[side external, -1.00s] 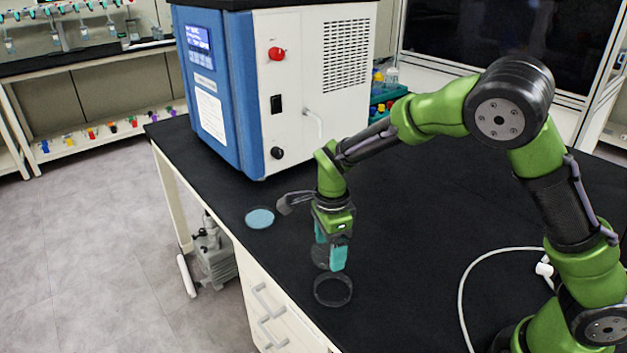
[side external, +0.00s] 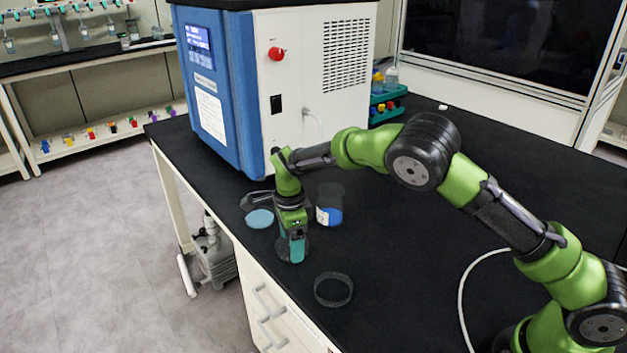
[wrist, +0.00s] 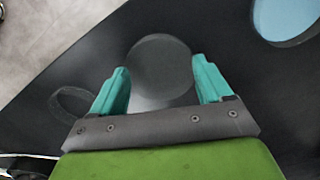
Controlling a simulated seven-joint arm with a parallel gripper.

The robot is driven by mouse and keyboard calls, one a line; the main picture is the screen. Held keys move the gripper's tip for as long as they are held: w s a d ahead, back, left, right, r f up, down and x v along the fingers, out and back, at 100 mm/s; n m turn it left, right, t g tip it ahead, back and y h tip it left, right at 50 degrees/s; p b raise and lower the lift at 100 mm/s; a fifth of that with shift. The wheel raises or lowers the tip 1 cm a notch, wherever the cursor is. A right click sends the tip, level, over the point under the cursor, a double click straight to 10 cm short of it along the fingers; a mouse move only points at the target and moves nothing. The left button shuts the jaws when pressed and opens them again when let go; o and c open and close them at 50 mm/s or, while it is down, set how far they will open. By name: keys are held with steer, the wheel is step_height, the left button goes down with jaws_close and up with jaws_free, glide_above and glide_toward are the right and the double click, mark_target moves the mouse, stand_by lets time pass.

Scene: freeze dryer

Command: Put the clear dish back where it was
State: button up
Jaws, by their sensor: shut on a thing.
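My gripper (side external: 292,248) points down over the bench, its teal fingers shut on a clear round dish (wrist: 160,68). In the side view the held dish is partly hidden by the fingers and close to the bench; I cannot tell the gap. A second clear dish (side external: 333,290), ring-like and empty, lies on the bench to the right and nearer the camera; it also shows at the left of the wrist view (wrist: 68,104). A shallow dish with pale blue contents (side external: 260,219) lies to the left of my gripper, and at the wrist view's upper right (wrist: 287,17).
A glass beaker with blue contents (side external: 330,206) stands close behind and right of my gripper. The blue and white freeze dryer (side external: 255,90) stands behind. The black bench's front edge (side external: 240,255) is close on the left. The bench's right middle is clear.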

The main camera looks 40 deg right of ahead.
steer(key=shift+f, duration=0.2)
steer(key=o, duration=1.2)
steer(key=shift+c, duration=0.2)
steer(key=s+d+r+n+t+y, duration=0.1)
steer(key=s+d+r, duration=0.1)
steer(key=r, duration=0.7)
steer(key=s+d+r+n, duration=0.2)
steer(key=r, duration=0.8)
steer(key=s+d+r+n+t+y, duration=0.2)
steer(key=s+d+r+n, duration=0.1)
steer(key=s+r+n, duration=0.4)
steer(key=s+d+f+n+t+h, duration=0.1)
steer(key=s+n+t, duration=0.3)
steer(key=s, duration=1.3)
steer(key=d+f+n, duration=0.1)
steer(key=n, duration=0.3)
steer(key=shift+s+d, duration=0.15)
steer(key=shift+s, duration=0.1)
